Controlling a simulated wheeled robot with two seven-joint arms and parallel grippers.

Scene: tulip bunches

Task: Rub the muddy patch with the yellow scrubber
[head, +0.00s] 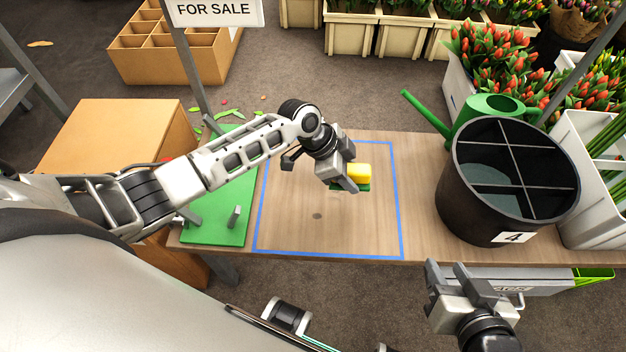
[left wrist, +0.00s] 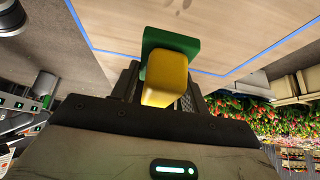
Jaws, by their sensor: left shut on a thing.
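The yellow scrubber (head: 360,172) has a yellow block for a grip and a green pad on its underside. My left gripper (head: 350,178) is shut on the yellow block. The scrubber also fills the middle of the left wrist view (left wrist: 166,80), with the green pad at the far end. It seems to be above the wooden table, clear of the patch. The muddy patch (head: 317,215) is a small dark spot on the wood inside the blue outline, nearer the front and left of the scrubber. My right gripper (head: 449,272) is open and empty at the table's front edge.
A blue outline (head: 402,215) marks an area of the wooden table. A green mat (head: 213,230) with a small upright grey piece lies left of it. A black divided bucket (head: 470,215) and a green watering can (head: 470,118) stand right. The outlined area looks otherwise clear.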

